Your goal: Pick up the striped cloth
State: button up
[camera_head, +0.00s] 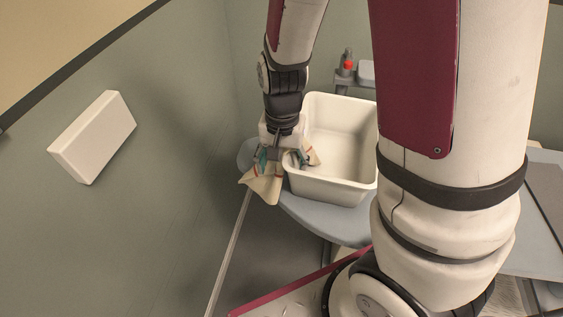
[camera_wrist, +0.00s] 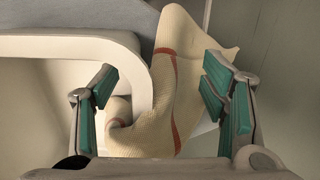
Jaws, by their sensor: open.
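The striped cloth (camera_head: 265,186) is cream with reddish stripes. It drapes over the left rim of a white tub and hangs outside it. In the wrist view the cloth (camera_wrist: 165,95) lies between the two green-padded fingers of my gripper (camera_wrist: 165,100). The fingers are apart, with the tub's rim and cloth between them. In the head view my gripper (camera_head: 280,158) is at the tub's left edge, over the cloth, and hides part of it. I cannot tell whether the fingers touch the cloth.
The white tub (camera_head: 335,188) stands on a grey-blue table (camera_head: 335,224); its visible inside looks empty. Behind it are a red-marked bottle (camera_head: 347,63) and a small white container (camera_head: 366,70). A white panel (camera_head: 93,136) is on the left wall. My arm blocks the right side.

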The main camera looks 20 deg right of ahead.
jog(key=shift+c, duration=0.4)
grip_shut()
notch_tip(320, 180, up, 12)
jog(key=p, duration=0.7)
jog(key=shift+p, duration=0.35)
